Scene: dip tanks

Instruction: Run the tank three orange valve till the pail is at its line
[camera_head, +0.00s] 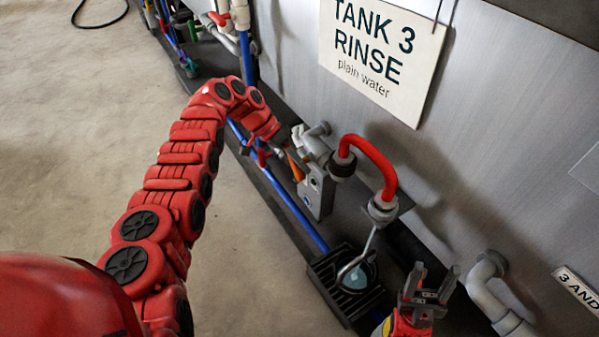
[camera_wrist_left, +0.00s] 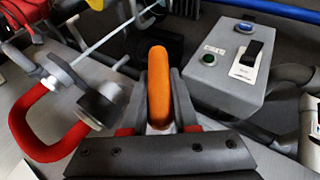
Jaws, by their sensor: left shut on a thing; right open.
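The orange valve handle (camera_wrist_left: 158,85) sits between the two fingers of my left gripper (camera_wrist_left: 161,100), which is shut on it. In the head view the orange handle (camera_head: 296,165) shows as a small strip beside my left gripper (camera_head: 284,147), below the tank 3 sign (camera_head: 379,50). My right gripper (camera_head: 432,286) is open and empty, right of the pail.
A grey switch box (camera_wrist_left: 226,95) with buttons stands beside the valve. A grey elbow pipe (camera_head: 485,285) juts out at lower right. A blue pipe (camera_head: 297,212) runs along the floor edge; open floor lies left.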

